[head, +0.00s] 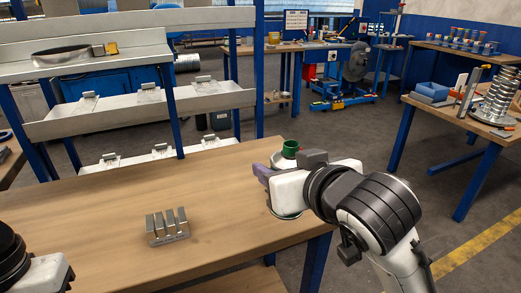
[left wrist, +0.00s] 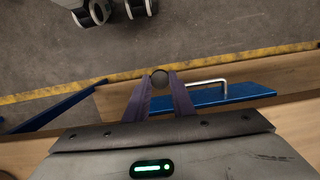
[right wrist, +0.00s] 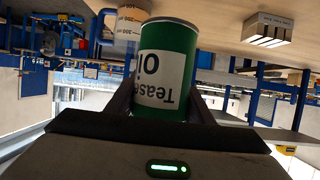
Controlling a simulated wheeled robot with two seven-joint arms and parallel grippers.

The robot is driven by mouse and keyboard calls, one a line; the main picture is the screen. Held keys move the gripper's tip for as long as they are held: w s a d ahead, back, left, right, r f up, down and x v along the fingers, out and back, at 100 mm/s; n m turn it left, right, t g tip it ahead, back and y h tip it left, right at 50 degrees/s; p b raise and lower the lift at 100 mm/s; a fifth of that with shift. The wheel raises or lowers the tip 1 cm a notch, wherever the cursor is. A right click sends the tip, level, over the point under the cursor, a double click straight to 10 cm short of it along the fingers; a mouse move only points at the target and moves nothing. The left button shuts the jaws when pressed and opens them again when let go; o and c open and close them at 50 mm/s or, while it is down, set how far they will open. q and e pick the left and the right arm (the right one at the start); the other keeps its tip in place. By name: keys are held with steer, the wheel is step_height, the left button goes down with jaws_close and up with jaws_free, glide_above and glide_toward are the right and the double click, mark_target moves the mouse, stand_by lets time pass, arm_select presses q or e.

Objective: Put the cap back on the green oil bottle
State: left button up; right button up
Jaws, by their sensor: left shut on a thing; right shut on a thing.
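The green oil bottle (right wrist: 165,65) is gripped between the fingers of my right gripper (right wrist: 163,102). Its white label with dark lettering shows upside down in the right wrist view. In the head view the green top of the bottle (head: 290,147) shows just behind my right gripper, near the table's right end; the rest is mostly hidden. My left gripper (left wrist: 158,84) is shut on a small dark round thing, seemingly the cap (left wrist: 160,78), held at the fingertips. The left fingers and this cap are outside the head view, well apart from the bottle.
A grey slotted metal block (head: 167,226) stands on the wooden table (head: 120,200). A blue panel with a metal handle (left wrist: 212,96) lies below my left gripper. The table's middle is clear.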

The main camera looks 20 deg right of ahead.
steer(key=s+a, duration=0.2)
steer(key=a, duration=0.8)
steer(key=s+a, duration=0.1)
steer(key=a, duration=0.8)
steer(key=shift+s+a, duration=0.35)
arm_select(q)
steer(key=w+d+r+n+t+h, duration=0.1)
steer(key=w+d+r+n, duration=0.2)
steer(key=d+r+n, duration=0.35)
steer(key=w+d+r+n, duration=0.3)
steer(key=w+d+r, duration=0.1)
steer(key=r, duration=0.5)
steer(key=s+d+r+n, duration=0.1)
steer(key=d+r+n, duration=0.3)
steer(key=r, duration=0.3)
steer(key=s+d+r+n, duration=0.1)
steer(key=d+r+n, duration=0.3)
steer(key=r, duration=0.4)
steer(key=shift+s+d+r+t+h, duration=0.15)
steer(key=shift+s+d+t+h, duration=0.2)
steer(key=shift+d, duration=0.45)
arm_select(e)
steer(key=shift+r, duration=0.1)
arm_select(q)
steer(key=shift+n, duration=0.25)
steer(key=shift+f, duration=2.05)
